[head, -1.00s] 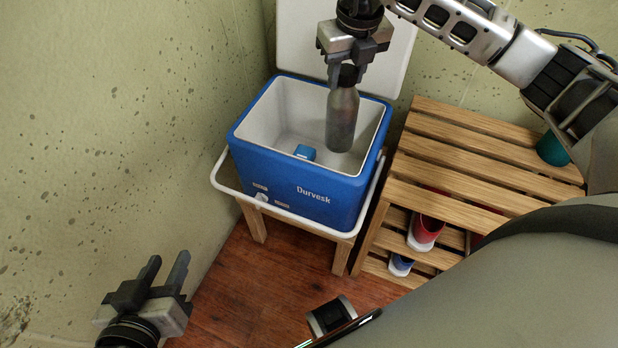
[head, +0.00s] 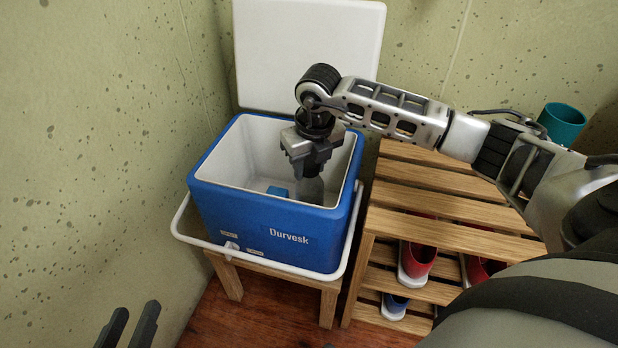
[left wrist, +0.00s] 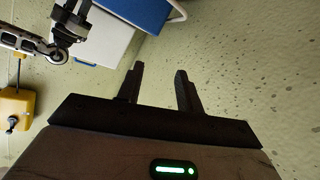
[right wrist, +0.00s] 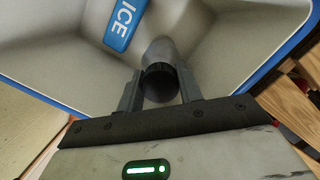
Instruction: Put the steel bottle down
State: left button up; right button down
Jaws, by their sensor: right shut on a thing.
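The steel bottle (head: 309,190) is grey with a dark cap and is inside the open blue cooler (head: 205,195), towards its right side. My right gripper (head: 312,170) reaches down into the cooler and is shut on the bottle's cap. In the right wrist view the cap (right wrist: 159,82) sits between the two fingers, with the bottle body beyond it. Whether the bottle's base touches the cooler floor is hidden. My left gripper (head: 131,325) is at the bottom left of the head view, open and empty; its parted fingers also show in the left wrist view (left wrist: 158,88).
A blue ice pack (head: 277,191) lies in the cooler beside the bottle. The white lid (head: 308,45) stands open behind. The cooler sits on a wooden stand (head: 229,276). A slatted wooden rack (head: 420,196) to the right holds shoes and a teal cup (head: 562,122).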

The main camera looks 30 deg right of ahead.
aim_at(310, 189)
notch_tip(310, 189, down, 2)
jog(key=shift+f+b, duration=0.3)
jog(key=shift+f, duration=0.05)
pick_arm(q)
jog(key=shift+d+r+h, duration=0.1)
jog(key=shift+d+h, duration=0.05)
jog(key=shift+h, duration=0.15)
pick_arm(e)
jog(key=shift+f, duration=0.25)
jog(key=c, duration=0.9)
grip_release()
jog(key=shift+c, duration=0.2)
pick_arm(q)
jog(key=shift+r, duration=0.1)
